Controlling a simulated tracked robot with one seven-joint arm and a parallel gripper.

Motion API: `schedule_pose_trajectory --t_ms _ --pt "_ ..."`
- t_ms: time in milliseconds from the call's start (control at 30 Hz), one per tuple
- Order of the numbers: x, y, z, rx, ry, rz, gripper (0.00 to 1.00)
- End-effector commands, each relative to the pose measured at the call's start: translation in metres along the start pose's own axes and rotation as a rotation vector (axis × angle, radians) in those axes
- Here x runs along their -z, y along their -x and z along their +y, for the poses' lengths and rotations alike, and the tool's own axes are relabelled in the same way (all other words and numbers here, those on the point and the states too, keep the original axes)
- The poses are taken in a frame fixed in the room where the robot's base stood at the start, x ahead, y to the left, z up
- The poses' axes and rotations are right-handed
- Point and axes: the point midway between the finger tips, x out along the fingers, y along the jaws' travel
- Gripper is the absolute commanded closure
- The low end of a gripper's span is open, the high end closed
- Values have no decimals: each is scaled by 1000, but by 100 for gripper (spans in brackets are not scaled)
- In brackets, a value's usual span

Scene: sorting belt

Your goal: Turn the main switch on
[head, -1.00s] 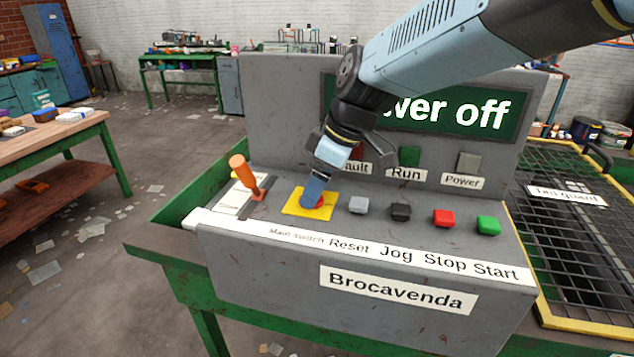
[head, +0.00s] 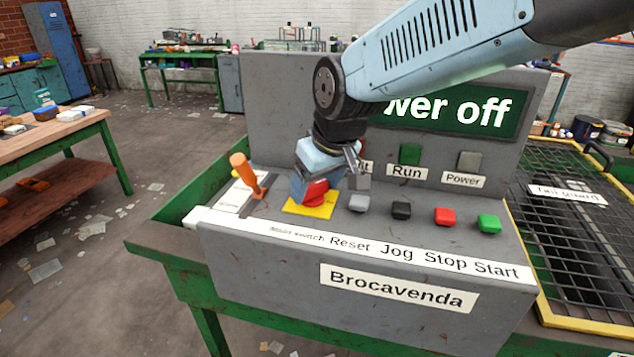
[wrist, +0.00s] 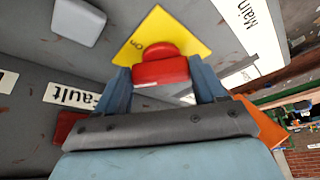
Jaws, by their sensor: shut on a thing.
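The main switch (head: 317,193) is a red rotary knob on a yellow plate (head: 296,207), above the "Main switch" label on the grey console. My gripper (head: 305,186) is at the knob and partly covers it in the head view. In the wrist view the red knob (wrist: 160,71) sits between the two blue fingers (wrist: 164,84), which are shut on it. The word "ON" is printed on the yellow plate in the wrist view. The console's green display (head: 455,112) reads "...wer off", its left part hidden by my arm.
An orange-handled lever (head: 244,170) stands just left of the knob. Grey (head: 359,203), black (head: 401,210), red (head: 445,216) and green (head: 488,223) buttons run to the right. A mesh guard (head: 575,240) with a yellow frame is at the far right.

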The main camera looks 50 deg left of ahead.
Motion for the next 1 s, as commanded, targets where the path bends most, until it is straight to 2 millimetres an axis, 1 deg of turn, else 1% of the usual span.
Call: schedule_pose_trajectory --t_ms 700,1000 --pt "1 0 -7 -241 -577 2 60" --pt "2 0 -9 -313 -755 1 60"
